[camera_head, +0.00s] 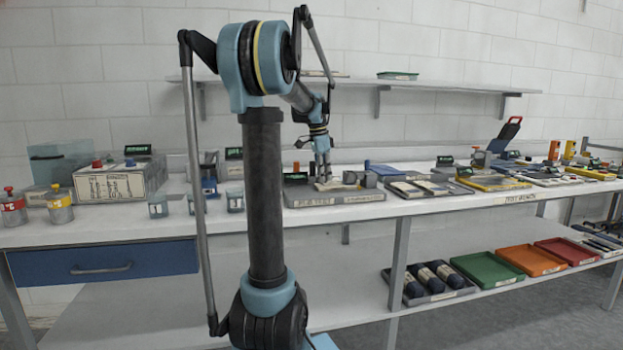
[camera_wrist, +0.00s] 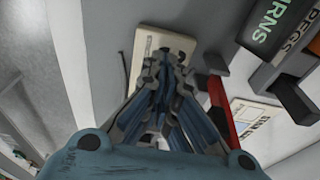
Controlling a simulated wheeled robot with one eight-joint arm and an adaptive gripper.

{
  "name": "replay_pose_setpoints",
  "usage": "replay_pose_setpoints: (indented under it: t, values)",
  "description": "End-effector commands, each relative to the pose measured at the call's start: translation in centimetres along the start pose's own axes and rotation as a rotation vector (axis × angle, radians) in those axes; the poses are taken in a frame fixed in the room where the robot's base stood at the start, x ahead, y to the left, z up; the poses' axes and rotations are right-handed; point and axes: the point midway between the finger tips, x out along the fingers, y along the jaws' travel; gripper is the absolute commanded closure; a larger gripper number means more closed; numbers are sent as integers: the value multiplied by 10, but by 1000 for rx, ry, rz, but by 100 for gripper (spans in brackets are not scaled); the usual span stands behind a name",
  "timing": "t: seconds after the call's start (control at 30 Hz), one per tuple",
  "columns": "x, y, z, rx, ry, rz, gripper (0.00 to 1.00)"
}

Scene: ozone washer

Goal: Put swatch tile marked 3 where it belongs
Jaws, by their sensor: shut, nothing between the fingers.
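A pale cream tile (camera_wrist: 146,45) lies flat on a grey surface in the wrist view, partly hidden by my gripper (camera_wrist: 167,65). A small dark mark shows on it, but I cannot read a number. My gripper is shut and empty, with its fingertips over or close against the tile; I cannot tell whether they touch. In the head view my gripper (camera_head: 323,178) points down at the grey tray (camera_head: 345,198) on the bench, with a cream piece (camera_head: 332,186) below it. No tile marked 3 can be read in either view.
Dark label blocks (camera_wrist: 265,25) and a red strip (camera_wrist: 219,105) stand right of the tile. Blue and yellow trays (camera_head: 492,183) lie farther right on the bench. Small jars (camera_head: 158,205) and a box (camera_head: 110,183) stand left. Coloured trays (camera_head: 530,260) sit on the lower shelf.

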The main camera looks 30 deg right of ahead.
Motion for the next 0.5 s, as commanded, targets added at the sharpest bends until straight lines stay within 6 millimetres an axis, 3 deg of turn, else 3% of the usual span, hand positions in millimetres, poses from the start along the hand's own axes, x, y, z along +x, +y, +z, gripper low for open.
replay_pose_setpoints:
  t: [0.3, 0.5]
  values:
    - [8, 0, -47, 1, 0, 0, 100]
    - [22, 0, -42, -1, 0, 0, 100]
